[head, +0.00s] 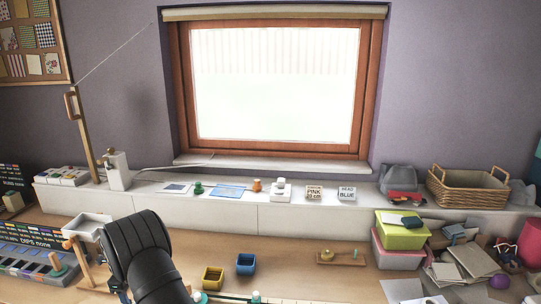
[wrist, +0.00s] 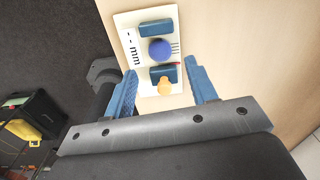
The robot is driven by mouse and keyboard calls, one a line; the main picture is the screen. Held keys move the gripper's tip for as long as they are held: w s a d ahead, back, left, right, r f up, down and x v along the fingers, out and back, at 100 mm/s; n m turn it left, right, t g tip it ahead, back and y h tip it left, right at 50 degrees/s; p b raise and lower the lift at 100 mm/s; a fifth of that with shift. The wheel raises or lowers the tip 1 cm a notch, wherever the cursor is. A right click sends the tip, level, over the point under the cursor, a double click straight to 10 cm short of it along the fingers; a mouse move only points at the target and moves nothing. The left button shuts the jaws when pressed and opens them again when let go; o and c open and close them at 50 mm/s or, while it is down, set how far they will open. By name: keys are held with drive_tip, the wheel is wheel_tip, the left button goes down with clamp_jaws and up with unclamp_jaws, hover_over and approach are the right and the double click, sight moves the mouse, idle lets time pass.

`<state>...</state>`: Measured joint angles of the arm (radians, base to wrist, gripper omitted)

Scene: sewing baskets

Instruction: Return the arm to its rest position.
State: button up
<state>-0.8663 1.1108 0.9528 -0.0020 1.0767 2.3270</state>
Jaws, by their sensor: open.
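My gripper (wrist: 160,70) shows in the wrist view with its two blue fingers spread apart and nothing held between them. Beyond the fingertips is a white panel (wrist: 130,32) on the light wooden table. It bears dark blue blocks, a round blue piece (wrist: 160,49) and an orange piece (wrist: 165,86). The orange piece appears between the fingers in the picture; I see no contact. In the head view, my black arm (head: 146,250) rises from the bottom edge, left of the middle. The gripper itself cannot be made out there.
A yellow box (head: 212,278) and a blue box (head: 245,264) stand right of my arm. A white tray (head: 88,226) is close on its left. Stacked boxes (head: 401,236) and clutter fill the right side. Bare tabletop (head: 310,285) lies between.

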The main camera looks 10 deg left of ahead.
wheel_tip(320, 180, down, 5)
drive_tip(key=shift+f, duration=0.15)
wheel_tip(320, 180, up, 3)
drive_tip(key=shift+f, duration=0.1)
drive_tip(key=shift+r, duration=0.6)
